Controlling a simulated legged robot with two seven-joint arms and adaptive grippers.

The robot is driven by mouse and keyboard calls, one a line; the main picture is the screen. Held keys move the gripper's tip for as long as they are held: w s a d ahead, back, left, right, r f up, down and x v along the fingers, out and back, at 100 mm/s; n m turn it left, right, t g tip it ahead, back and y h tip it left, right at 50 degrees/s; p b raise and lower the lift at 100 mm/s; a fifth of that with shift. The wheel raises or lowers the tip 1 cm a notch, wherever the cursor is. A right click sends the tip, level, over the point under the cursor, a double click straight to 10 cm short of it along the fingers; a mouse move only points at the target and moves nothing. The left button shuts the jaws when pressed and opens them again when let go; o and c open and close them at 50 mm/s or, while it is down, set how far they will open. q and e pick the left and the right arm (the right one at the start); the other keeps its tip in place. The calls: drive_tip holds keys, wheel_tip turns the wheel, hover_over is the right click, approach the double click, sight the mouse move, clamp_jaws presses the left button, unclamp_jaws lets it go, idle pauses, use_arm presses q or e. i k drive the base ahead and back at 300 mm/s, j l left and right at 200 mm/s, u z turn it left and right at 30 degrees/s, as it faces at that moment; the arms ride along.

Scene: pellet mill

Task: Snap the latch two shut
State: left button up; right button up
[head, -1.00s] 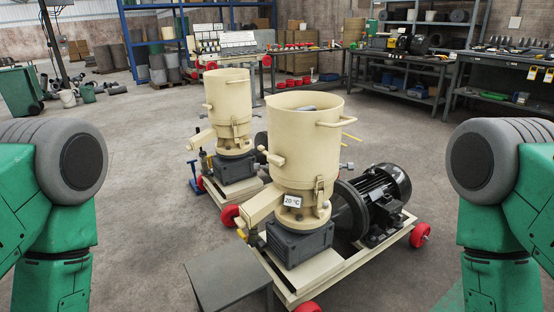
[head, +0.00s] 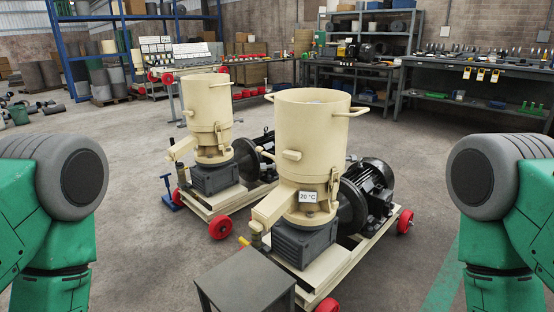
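Two cream pellet mills stand ahead of me. The nearer mill (head: 311,135) has a tall hopper with side handles and a small white "20 °C" display (head: 308,197) low on its body. A small latch (head: 334,186) shows at the hopper's lower right side. The farther mill (head: 207,105) stands behind it to the left, with a similar latch (head: 221,132) at its front right. I cannot tell which is latch two, or whether either latch is open or shut. Only my green upper arms show at both picture edges; both grippers are out of view.
A dark grey stand (head: 245,280) is in front of the nearer mill. A black motor (head: 367,190) and red wheels (head: 405,221) are on its right. Workbenches (head: 350,85) and a blue rack (head: 130,50) line the back. Floor on the right is clear.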

sight(259, 148)
drive_tip(key=i+j+z, duration=0.35)
drive_tip(key=j, duration=0.3)
drive_tip(key=i+j+z, duration=0.15)
drive_tip(key=j, duration=0.2)
drive_tip(key=i+j+z, duration=0.15)
drive_tip(key=j, duration=0.2)
drive_tip(key=j+z, duration=0.2)
drive_tip(key=j, duration=0.2)
drive_tip(key=i+j+z, duration=0.15)
drive_tip(key=j, duration=0.25)
